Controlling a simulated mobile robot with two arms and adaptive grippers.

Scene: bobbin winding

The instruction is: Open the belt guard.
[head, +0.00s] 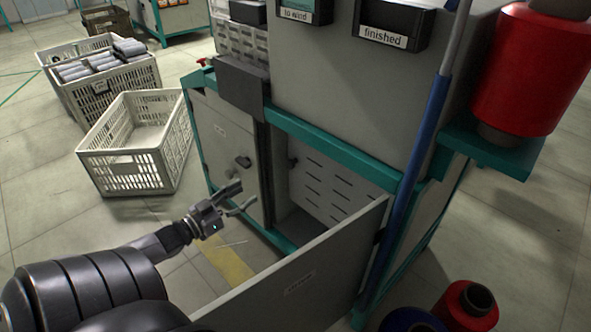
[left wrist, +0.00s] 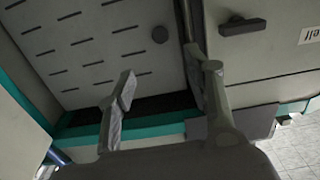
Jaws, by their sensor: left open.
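The winding machine's cabinet (head: 255,108) is grey with a teal frame. Its left front panel (head: 219,140) is shut and has a dark handle (head: 243,162) and a small label. The right panel (head: 300,275) stands swung out toward me and bares a slotted inner wall (head: 325,185). Neither label reads clearly, so I cannot tell which panel is the belt guard.
The open panel forms an obstacle across the front right. An empty white crate (head: 126,175) and a crate of grey items (head: 95,90) stand on the floor at left. A blue pole (head: 424,140) and red spools (head: 468,305) are at right. Floor left of the cabinet is partly clear.

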